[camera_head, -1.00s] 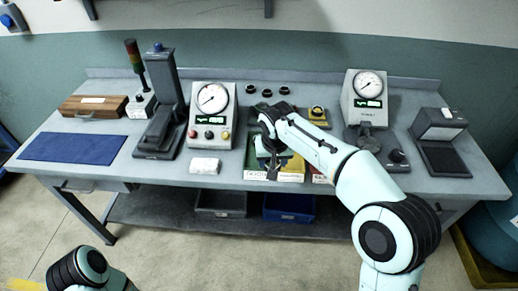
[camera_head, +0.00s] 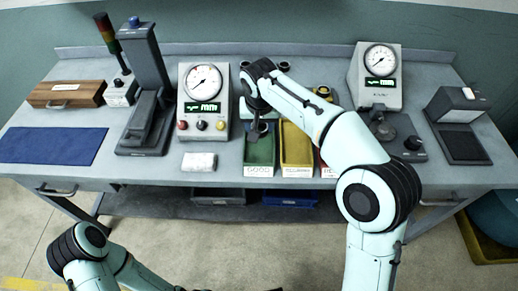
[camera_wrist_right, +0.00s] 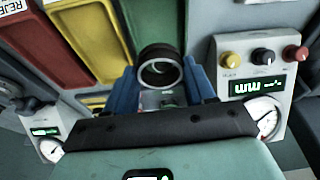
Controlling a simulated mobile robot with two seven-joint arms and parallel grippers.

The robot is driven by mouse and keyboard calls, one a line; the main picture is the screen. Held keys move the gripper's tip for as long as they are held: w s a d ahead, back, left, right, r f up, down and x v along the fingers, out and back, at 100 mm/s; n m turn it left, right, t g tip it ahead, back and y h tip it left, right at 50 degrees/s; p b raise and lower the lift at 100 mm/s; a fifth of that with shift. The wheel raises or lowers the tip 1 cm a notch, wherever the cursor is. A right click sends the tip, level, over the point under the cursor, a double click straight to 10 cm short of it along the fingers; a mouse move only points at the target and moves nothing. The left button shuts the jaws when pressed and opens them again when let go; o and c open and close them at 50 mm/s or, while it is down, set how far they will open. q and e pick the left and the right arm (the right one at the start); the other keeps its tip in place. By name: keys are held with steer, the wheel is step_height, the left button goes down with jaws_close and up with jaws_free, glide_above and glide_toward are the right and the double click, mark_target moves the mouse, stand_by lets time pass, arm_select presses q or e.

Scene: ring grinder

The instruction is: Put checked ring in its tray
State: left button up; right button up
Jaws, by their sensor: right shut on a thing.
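My right gripper (camera_wrist_right: 165,88) is shut on a dark ring (camera_wrist_right: 160,68), which stands out between the blue fingers in the right wrist view. In the head view the right gripper (camera_head: 256,118) hangs over the back part of the green tray (camera_head: 260,152), labelled GOOD. The ring is small and dark there, partly hidden by the gripper. The yellow tray (camera_head: 296,148) is just right of the green one. A red tray lies further right, mostly behind my right arm. I cannot tell any check result from the ring itself. My left gripper is not clearly in view.
A dial gauge box (camera_head: 204,100) stands close left of the gripper; another gauge (camera_head: 378,75) stands right. A dark ring (camera_head: 285,65) sits at the back. A white block (camera_head: 199,161) lies near the front edge. The blue mat (camera_head: 52,146) is clear.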

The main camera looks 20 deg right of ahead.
glide_above(259, 152)
steer(key=s, duration=0.1)
step_height(259, 152, down, 6)
steer(key=shift+s+a+f+b, duration=0.1)
steer(key=shift+a+b, duration=0.05)
steer(key=shift+b, duration=0.2)
steer(key=shift+f+b, duration=0.3)
steer(key=shift+f, duration=2.15)
steer(key=shift+f, duration=0.15)
steer(key=o, duration=0.9)
steer(key=shift+o, duration=0.2)
steer(key=shift+r, duration=0.5)
steer(key=p+v, duration=0.1)
steer(key=v, duration=1)
steer(key=shift+r, duration=0.25)
